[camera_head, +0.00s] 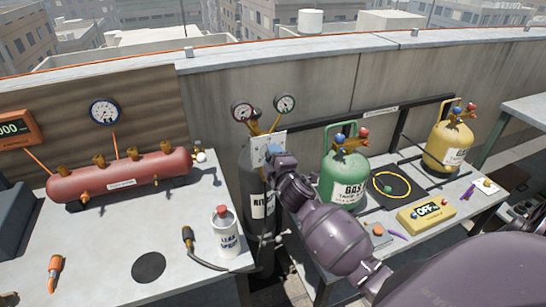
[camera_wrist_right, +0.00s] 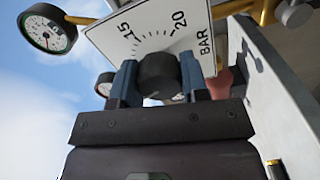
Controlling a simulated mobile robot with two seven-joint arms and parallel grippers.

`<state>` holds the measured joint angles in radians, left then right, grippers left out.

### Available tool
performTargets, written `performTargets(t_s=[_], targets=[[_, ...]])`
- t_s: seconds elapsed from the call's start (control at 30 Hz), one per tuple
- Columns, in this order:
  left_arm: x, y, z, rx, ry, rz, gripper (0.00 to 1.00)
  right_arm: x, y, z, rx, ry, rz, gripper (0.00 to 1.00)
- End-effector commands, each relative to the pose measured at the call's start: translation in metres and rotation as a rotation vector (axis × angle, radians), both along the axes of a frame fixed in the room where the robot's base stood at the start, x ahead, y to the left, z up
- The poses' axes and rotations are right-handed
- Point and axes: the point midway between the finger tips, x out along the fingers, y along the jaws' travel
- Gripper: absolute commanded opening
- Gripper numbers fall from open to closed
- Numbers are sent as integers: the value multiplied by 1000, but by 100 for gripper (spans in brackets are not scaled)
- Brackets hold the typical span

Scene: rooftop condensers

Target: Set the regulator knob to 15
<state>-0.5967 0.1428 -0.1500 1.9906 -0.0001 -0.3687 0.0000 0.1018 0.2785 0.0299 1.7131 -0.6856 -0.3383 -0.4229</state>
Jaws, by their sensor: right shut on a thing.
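The dark regulator knob (camera_wrist_right: 158,72) sits in front of a white scale plate (camera_wrist_right: 140,38) marked 15, 20 and BAR. My right gripper (camera_wrist_right: 156,80) is shut on the knob, one blue-grey finger on each side of it. Its setting cannot be read, and much of the scale is hidden behind the knob and fingers. In the head view the plate (camera_head: 258,146) is on top of the dark nitrogen cylinder (camera_head: 252,172), and my right gripper (camera_head: 280,158) covers the knob. My left gripper is not in view.
Two gauges (camera_head: 242,111) stand above the cylinder. The left bench holds a red tank (camera_head: 120,178), a leak spray can (camera_head: 225,235) and an orange-handled tool (camera_head: 55,270). The right bench holds a green gas bottle (camera_head: 345,180), a yellow bottle (camera_head: 447,142) and a yellow scale display (camera_head: 427,213).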

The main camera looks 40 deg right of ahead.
Motion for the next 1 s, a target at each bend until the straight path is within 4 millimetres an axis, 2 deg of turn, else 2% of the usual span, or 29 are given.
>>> performTargets(t_s=[0.47, 1.0], targets=[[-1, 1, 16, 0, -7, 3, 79, 0, 0, 2, 444, -107, -1, 17], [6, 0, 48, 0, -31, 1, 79, 0, 0, 2, 942, -225, -1, 17]])
